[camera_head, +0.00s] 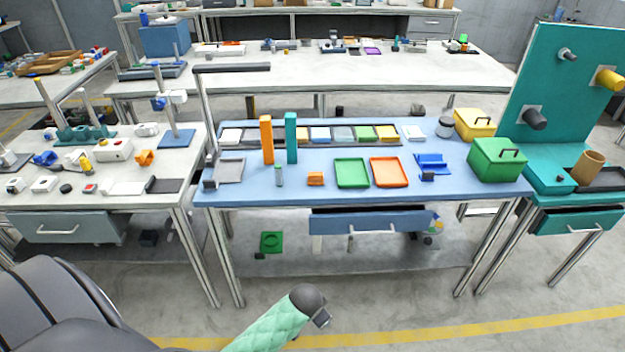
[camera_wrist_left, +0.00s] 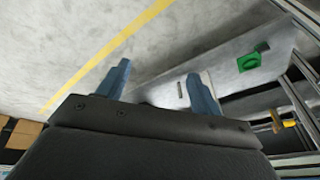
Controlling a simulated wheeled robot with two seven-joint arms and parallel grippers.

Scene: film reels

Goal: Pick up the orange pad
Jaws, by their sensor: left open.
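Several orange things show on the blue table in the head view, and I cannot tell for certain which is the pad. A small orange block (camera_head: 315,179) lies near the front edge. An orange tray (camera_head: 389,172) lies to its right. In the row of coloured pads at the back, a yellow-orange pad (camera_head: 302,134) sits partly beside the teal post. My left gripper (camera_wrist_left: 156,72) is open and empty in the left wrist view, over the floor and away from the tabletop. My right gripper is not in view.
An orange post (camera_head: 267,140) and a teal post (camera_head: 291,138) stand upright in front of the row. A green tray (camera_head: 351,172) lies beside the orange tray. A green box (camera_head: 498,160) stands at the right. A blue drawer (camera_head: 370,221) is open under the table.

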